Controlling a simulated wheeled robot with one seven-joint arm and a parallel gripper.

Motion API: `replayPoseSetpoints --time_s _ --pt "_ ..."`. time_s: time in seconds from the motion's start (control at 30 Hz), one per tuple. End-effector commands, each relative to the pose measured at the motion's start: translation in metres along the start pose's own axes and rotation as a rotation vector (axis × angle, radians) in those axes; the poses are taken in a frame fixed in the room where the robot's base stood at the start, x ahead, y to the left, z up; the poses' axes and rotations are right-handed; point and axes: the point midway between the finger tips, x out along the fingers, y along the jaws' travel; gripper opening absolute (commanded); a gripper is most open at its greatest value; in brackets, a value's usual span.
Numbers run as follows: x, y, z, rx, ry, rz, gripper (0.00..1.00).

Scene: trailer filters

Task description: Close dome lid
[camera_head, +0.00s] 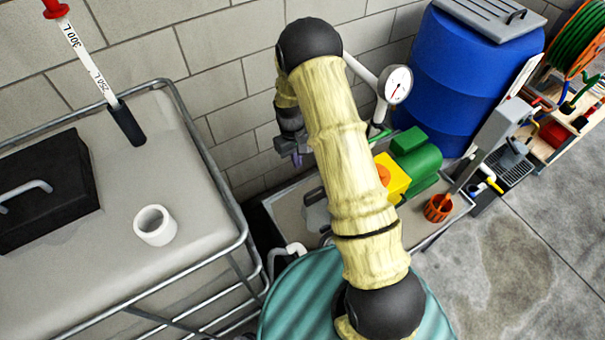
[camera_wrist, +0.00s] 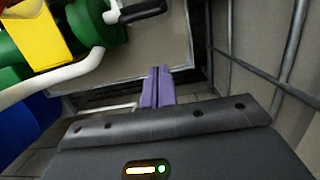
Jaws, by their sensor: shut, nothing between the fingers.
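I cannot make out a thing that is clearly a dome lid in either view. My gripper (camera_head: 297,160) hangs in front of the block wall, partly behind my own arm in the head view. Its purple fingers (camera_wrist: 157,87) are shut with nothing between them in the wrist view. They point towards the grey tray (camera_wrist: 172,45) that holds a green and yellow pump (camera_head: 415,160). The fingers seem apart from everything around them. My arm covers part of the tray and pump in the head view.
A caged tank (camera_head: 190,205) stands at left, with a black box (camera_head: 50,190) and white ring (camera_head: 155,225) on top. A blue barrel (camera_head: 465,80), a pressure gauge (camera_head: 397,84) and a teal ribbed surface (camera_head: 285,300) are near my arm.

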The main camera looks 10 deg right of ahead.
Motion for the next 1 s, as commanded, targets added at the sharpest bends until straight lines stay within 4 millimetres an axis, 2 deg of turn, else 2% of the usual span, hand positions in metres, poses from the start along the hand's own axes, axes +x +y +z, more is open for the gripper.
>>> replayPoseSetpoints --time_s 0.17,0.73,0.8,1.0 --pt "0.017 0.0 0.002 0.0 -0.005 -0.001 0.0" --pt "0.097 0.0 0.002 0.001 -0.005 -0.001 0.0" --pt "0.087 0.001 0.012 0.002 -0.002 0.0 0.0" --pt "0.082 0.0 0.033 0.002 -0.002 0.0 0.0"
